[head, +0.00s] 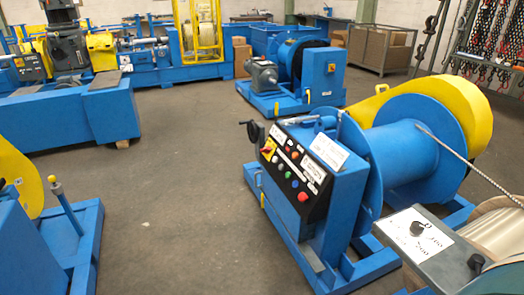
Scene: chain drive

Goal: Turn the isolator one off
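A red rotary switch on a yellow plate (268,149) sits at the upper left end of the black control panel (297,178) on the blue winch machine. It looks like an isolator; its handle position is too small to read. A blue cabinet (322,82) further back carries a small yellow patch (331,68), and I cannot tell if that is a switch or a label. No label reading "one" is legible. Neither of my grippers is in view.
The winch has a large blue drum (408,150), a yellow guard (470,105), a black handwheel (252,131) and a floor-level base frame. A grey box with a black knob (417,228) stands at the lower right. Open grey floor (180,190) lies left of the winch.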

